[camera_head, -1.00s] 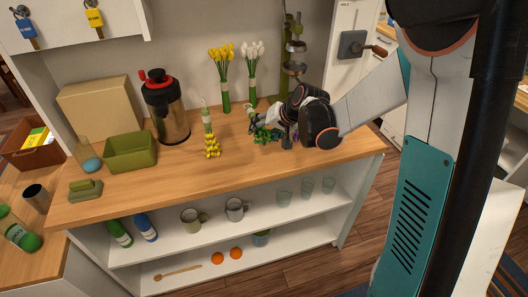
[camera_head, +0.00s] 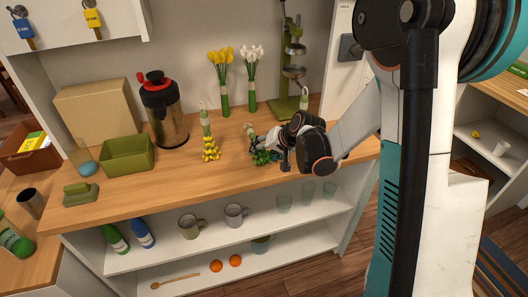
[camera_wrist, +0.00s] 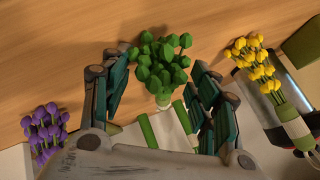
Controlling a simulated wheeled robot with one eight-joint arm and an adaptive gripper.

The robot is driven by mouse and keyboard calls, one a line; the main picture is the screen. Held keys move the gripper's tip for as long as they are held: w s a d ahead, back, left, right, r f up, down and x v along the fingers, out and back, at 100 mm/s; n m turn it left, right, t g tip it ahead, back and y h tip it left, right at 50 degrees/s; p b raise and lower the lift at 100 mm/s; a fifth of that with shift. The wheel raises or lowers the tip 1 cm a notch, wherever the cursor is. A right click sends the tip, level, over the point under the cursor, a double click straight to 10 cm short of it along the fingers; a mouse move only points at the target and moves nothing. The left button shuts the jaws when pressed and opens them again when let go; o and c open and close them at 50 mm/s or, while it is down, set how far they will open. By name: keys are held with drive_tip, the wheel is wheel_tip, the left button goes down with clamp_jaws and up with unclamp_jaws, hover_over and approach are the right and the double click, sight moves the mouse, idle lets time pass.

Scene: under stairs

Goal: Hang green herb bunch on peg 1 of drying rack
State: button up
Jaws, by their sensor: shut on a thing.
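My gripper (camera_head: 277,150) is shut on the green herb bunch (camera_head: 262,157), over the right part of the wooden counter. In the wrist view, the leafy green head (camera_wrist: 160,65) shows beyond and between the teal fingers of my gripper (camera_wrist: 163,100). Its pale-wrapped stem runs back between the fingers. I cannot tell whether the bunch touches the counter. No pegged drying rack can be made out with certainty. A green stand (camera_head: 290,60) with metal parts is at the back right.
The wrist view shows a purple bunch (camera_wrist: 45,130). Yellow flowers (camera_head: 220,80) and white flowers (camera_head: 250,75) stand against the wall. A dark dispenser (camera_head: 163,110) and green bin (camera_head: 127,154) are farther left.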

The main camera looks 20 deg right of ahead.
drive_tip(key=o, duration=1.5)
drive_tip(key=shift+s+d+r+p, duration=0.1)
drive_tip(key=shift+s+r+p, duration=0.15)
drive_tip(key=shift+r, duration=0.2)
drive_tip(key=p+v, duration=0.3)
drive_tip(key=v, duration=0.8)
drive_tip(key=shift+s+d, duration=0.1)
